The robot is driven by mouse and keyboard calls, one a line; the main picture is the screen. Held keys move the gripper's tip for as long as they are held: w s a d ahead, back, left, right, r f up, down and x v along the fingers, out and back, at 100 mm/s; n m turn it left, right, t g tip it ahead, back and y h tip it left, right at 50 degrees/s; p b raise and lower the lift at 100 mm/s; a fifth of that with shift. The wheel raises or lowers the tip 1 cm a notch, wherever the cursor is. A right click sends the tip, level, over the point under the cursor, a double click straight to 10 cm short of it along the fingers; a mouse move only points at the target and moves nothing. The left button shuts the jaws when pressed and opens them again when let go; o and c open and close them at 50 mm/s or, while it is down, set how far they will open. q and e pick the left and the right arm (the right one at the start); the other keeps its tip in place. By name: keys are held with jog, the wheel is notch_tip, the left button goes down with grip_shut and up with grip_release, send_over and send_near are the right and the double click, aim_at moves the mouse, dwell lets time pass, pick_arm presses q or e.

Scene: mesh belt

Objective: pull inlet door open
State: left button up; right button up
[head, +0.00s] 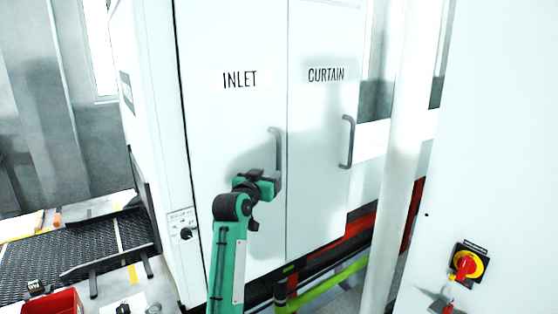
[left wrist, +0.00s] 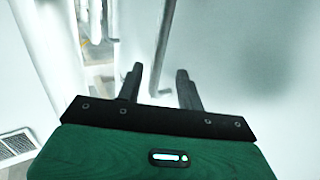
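The inlet door (head: 225,130) is a white panel labelled INLET and looks shut, flush with the curtain door beside it. Its grey vertical handle (head: 278,150) is on the door's right side. My left gripper (head: 268,178) is at the lower part of this handle. In the left wrist view its two dark fingers (left wrist: 171,82) are apart. The grey handle bar (left wrist: 163,50) runs down to the space between them, nearer the left finger. I cannot tell whether a finger touches it. My right gripper is not in view.
The curtain door (head: 322,130) with its own handle (head: 347,142) is to the right. A white post (head: 400,150) and a panel with a red and yellow switch (head: 467,263) stand further right. A dark mesh belt (head: 80,250) and a red bin (head: 52,305) are at lower left.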

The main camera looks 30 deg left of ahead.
aim_at(278, 165)
pick_arm(q)
jog(key=w+p, duration=0.1)
jog(key=w, duration=0.1)
jog(key=w+a+p, duration=0.1)
jog(key=w, duration=0.2)
jog(key=w+p, duration=0.1)
jog(key=w, duration=0.1)
jog(key=shift+w+a+r, duration=0.1)
jog(key=shift+w+a, duration=0.15)
jog(key=shift+w, duration=0.15)
jog(key=shift+w+a+p, duration=0.1)
jog(key=shift+w+p, duration=0.35)
jog(key=shift+w, duration=0.15)
grip_shut()
